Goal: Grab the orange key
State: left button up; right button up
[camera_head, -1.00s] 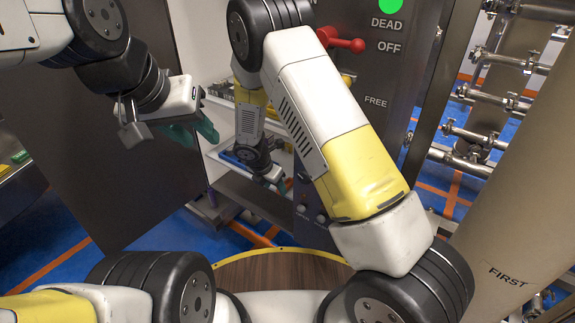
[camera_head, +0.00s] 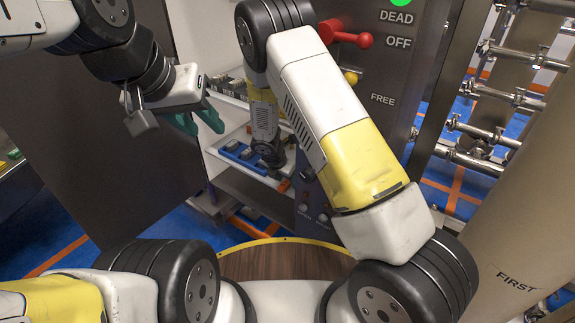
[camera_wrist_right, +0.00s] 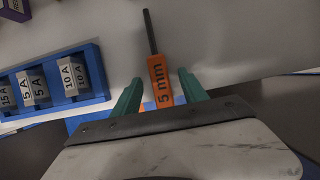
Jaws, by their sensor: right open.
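The orange key, marked "5 mm" with a thin dark rod, lies on a pale shelf in the right wrist view (camera_wrist_right: 160,82). In the head view my right forearm and wrist hide most of that gripper. My left gripper (camera_head: 199,121) is open and empty, raised at the upper left.
A blue tray (camera_wrist_right: 97,72) with grey fuses marked in amps sits left of the key; it also shows in the head view (camera_head: 236,151). A dark panel with a red handle (camera_head: 348,38) stands right of the shelf. Metal pipes (camera_head: 485,130) are further right.

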jog(key=shift+f, duration=0.25)
jog(key=shift+c, duration=0.2)
grip_shut()
